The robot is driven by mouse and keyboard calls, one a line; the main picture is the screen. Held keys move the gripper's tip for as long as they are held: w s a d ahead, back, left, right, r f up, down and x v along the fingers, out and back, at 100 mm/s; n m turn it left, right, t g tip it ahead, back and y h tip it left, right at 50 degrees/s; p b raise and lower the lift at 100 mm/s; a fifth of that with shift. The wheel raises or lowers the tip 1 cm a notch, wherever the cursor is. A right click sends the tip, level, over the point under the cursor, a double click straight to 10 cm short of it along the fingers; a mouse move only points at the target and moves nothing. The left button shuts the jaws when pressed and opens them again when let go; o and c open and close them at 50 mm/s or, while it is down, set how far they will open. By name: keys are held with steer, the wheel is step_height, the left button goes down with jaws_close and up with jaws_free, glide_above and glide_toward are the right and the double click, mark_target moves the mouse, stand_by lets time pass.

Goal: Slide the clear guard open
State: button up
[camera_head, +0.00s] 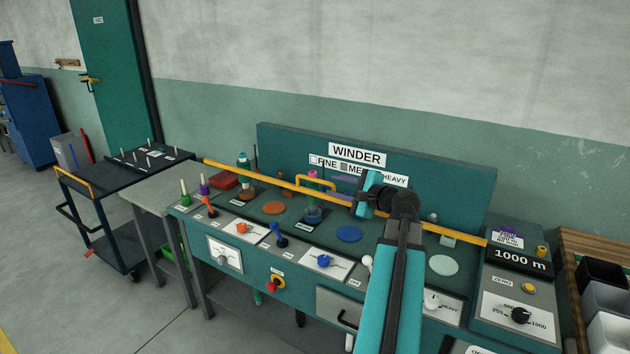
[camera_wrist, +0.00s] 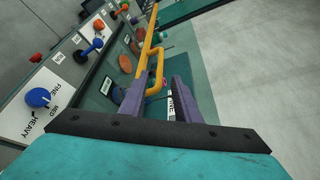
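The clear guard shows as a long orange top rail (camera_head: 262,176) running along the winder bench; its transparent panel is hard to make out. An orange loop handle (camera_head: 315,182) stands on the rail near the middle of the bench. My gripper (camera_head: 338,190) is just right of the handle in the head view, its purple fingers pointing left toward it. In the wrist view the fingers (camera_wrist: 160,80) are apart, with the handle (camera_wrist: 163,60) at and between the tips. I cannot tell whether either finger touches it.
The winder bench (camera_head: 230,262) carries spindles, coloured discs, knobs and levers in front of and behind the rail. A teal back panel (camera_head: 450,205) with a WINDER sign (camera_head: 357,155) stands behind. A counter box (camera_head: 520,290) is at the right end. A dark trolley (camera_head: 85,195) stands left.

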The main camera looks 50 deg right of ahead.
mark_target(318, 181)
steer(key=p+x, duration=0.2)
steer(key=x, duration=0.9)
steer(key=shift+f, duration=0.1)
jaws_close()
